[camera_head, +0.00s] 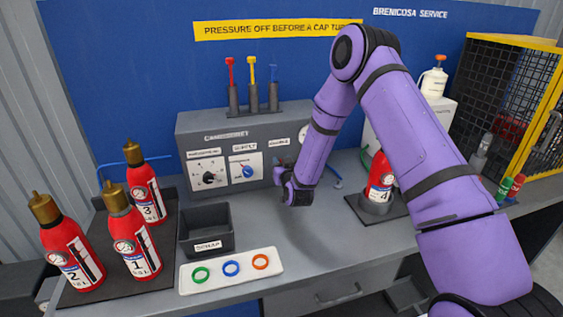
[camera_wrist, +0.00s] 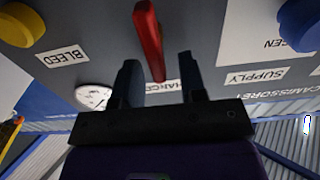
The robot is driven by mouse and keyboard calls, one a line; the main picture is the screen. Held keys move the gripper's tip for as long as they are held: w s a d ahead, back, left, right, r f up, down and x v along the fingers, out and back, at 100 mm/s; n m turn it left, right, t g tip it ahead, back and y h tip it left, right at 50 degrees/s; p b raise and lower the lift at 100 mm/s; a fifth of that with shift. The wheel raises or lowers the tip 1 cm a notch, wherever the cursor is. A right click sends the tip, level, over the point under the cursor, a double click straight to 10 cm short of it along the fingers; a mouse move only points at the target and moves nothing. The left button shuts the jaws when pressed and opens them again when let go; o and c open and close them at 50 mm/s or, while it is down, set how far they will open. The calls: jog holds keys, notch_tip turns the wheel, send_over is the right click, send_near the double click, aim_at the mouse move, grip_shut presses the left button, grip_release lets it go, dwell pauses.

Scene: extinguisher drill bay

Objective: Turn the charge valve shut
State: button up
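The charge valve shows in the wrist view as a red lever (camera_wrist: 149,38) on the grey panel (camera_wrist: 205,45), above a partly covered label that reads like CHARGE. My gripper (camera_wrist: 158,65) is open, with one dark finger on each side of the lever's lower end. Gaps show between the lever and both fingers, and I cannot see any contact. In the head view my gripper (camera_head: 283,180) is at the right part of the grey panel box (camera_head: 225,129), and the red lever is hidden behind my arm.
A blue supply knob (camera_wrist: 300,24) and a yellow bleed knob (camera_wrist: 21,25) flank the lever. A white gauge (camera_wrist: 93,97) is close by. On the bench are a dark scrap bin (camera_head: 206,230), a white ring tray (camera_head: 231,283), and extinguisher 4 (camera_head: 380,175) right of my gripper.

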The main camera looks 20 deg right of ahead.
jog(key=shift+w, duration=0.4)
grip_shut()
jog(key=shift+d+m, duration=0.1)
jog(key=shift+m, duration=0.2)
jog(key=shift+d+f+m, duration=0.45)
jog(key=shift+f+m, duration=0.05)
jog(key=shift+m, duration=2.35)
jog(key=shift+d+f+m, duration=0.45)
jog(key=shift+m, duration=2.45)
jog(key=shift+d+f+m, duration=0.45)
jog(key=shift+f+m, duration=0.05)
jog(key=shift+m, duration=2.35)
